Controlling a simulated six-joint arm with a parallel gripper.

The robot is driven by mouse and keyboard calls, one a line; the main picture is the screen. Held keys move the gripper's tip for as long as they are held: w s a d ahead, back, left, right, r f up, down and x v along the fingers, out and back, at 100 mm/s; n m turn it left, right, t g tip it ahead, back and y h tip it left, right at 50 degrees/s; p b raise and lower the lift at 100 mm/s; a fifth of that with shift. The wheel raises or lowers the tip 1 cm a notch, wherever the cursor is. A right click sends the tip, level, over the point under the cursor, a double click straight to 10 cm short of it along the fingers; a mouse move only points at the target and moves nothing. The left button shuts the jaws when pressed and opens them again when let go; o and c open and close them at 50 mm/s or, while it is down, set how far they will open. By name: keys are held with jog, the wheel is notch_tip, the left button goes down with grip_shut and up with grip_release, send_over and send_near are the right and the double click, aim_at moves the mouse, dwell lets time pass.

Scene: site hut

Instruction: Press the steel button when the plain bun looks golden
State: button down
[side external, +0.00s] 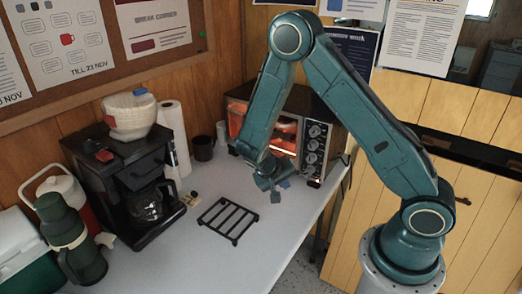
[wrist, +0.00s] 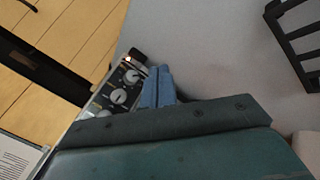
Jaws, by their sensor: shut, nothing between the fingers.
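The toaster oven (side external: 315,150) stands at the back right of the table, with an orange glow behind its glass door (side external: 286,128). My arm partly covers the door, and I cannot make out the plain bun or its colour. The oven's knob panel shows in the wrist view (wrist: 120,96), partly behind my gripper. I cannot clearly pick out the steel button on the panel. My gripper (side external: 279,188) is shut and empty, in front of the oven and low over the table. Its blue fingers also show in the wrist view (wrist: 158,88), beside the panel.
A black wire rack (side external: 228,219) lies on the white table (side external: 200,262), left of my gripper. A coffee maker (side external: 125,185), paper towel roll (side external: 174,138), dark mug (side external: 203,148) and green flask (side external: 70,240) stand further left. The table's front right is clear.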

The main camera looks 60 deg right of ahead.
jog(key=shift+g+h, duration=0.3)
jog(key=shift+h, duration=0.5)
jog(key=f, duration=0.2)
jog(key=s+d+f, duration=0.1)
jog(key=f, duration=0.2)
jog(key=d+f, duration=0.1)
jog(key=f, duration=0.1)
jog(key=shift+s+d+f, duration=0.2)
jog(key=shift+s, duration=0.05)
jog(key=shift+d, duration=0.2)
send_near(309, 182)
jog(key=shift+s+d+f, duration=0.15)
jog(key=shift+d+f, duration=0.25)
jog(key=shift+f, duration=0.35)
jog(key=shift+s+d+f, duration=0.2)
jog(key=shift+d+f, duration=0.15)
jog(key=shift+f, duration=0.35)
jog(key=shift+s+d+f, duration=0.15)
jog(key=shift+d+f, duration=0.25)
jog(key=shift+f, duration=0.35)
jog(key=shift+d, duration=0.9)
dwell(1.1)
jog(key=shift+a, duration=0.85)
jog(key=shift+a, duration=0.1)
